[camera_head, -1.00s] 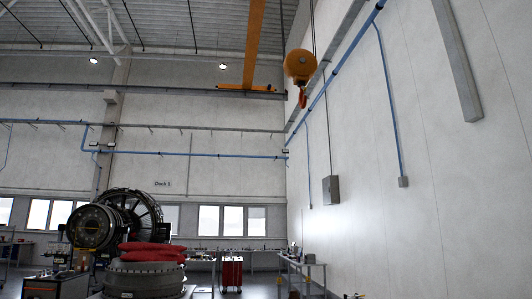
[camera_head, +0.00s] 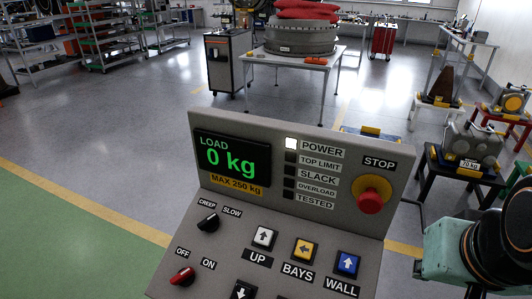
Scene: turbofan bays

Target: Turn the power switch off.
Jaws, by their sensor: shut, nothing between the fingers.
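The power switch is a red rotary knob (camera_head: 182,277) at the lower left of the grey control panel (camera_head: 290,222), below labels OFF and ON. Its bar slants from lower left to upper right, toward the ON label (camera_head: 208,263). The white lamp beside POWER (camera_head: 291,143) is lit. The load display (camera_head: 231,160) is lit and reads 0 kg in green. A teal and black part of my arm (camera_head: 475,250) shows at the lower right, beside the panel and apart from the switch. My gripper's fingers are not visible.
The panel also has a red STOP button (camera_head: 370,200), a black CREEP/SLOW knob (camera_head: 208,222) and several arrow buttons (camera_head: 305,250). Stands with loads (camera_head: 465,160) are at the right. Open floor (camera_head: 100,130) lies to the left.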

